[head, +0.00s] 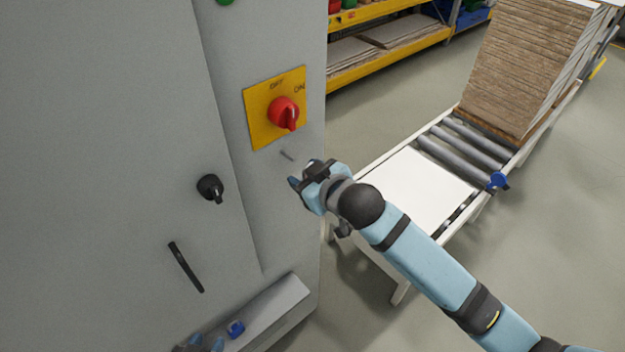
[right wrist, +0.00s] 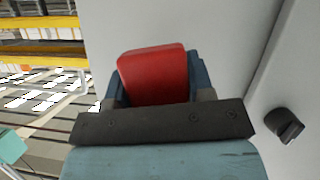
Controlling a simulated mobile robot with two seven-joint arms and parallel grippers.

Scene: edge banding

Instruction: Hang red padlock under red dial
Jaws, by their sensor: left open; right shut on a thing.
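The red dial (head: 284,113) sits on a yellow plate (head: 262,125) on the grey cabinet. A short peg (head: 287,155) sticks out of the cabinet just below the plate. My right gripper (head: 296,184) is close below the peg. In the right wrist view, it is shut on the red padlock (right wrist: 152,75), whose rounded red body shows between the blue fingers. The shackle is not visible there, and the padlock is hidden by the gripper in the head view. My left gripper (head: 206,344) shows only partly at the bottom edge, apart from the padlock, and is open.
A black knob (head: 210,187) and a dark handle (head: 186,267) stick out from the cabinet door. A small blue object (head: 236,328) is on the ledge (head: 280,302) below. A roller conveyor (head: 460,148) with stacked boards (head: 525,65) stands at right.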

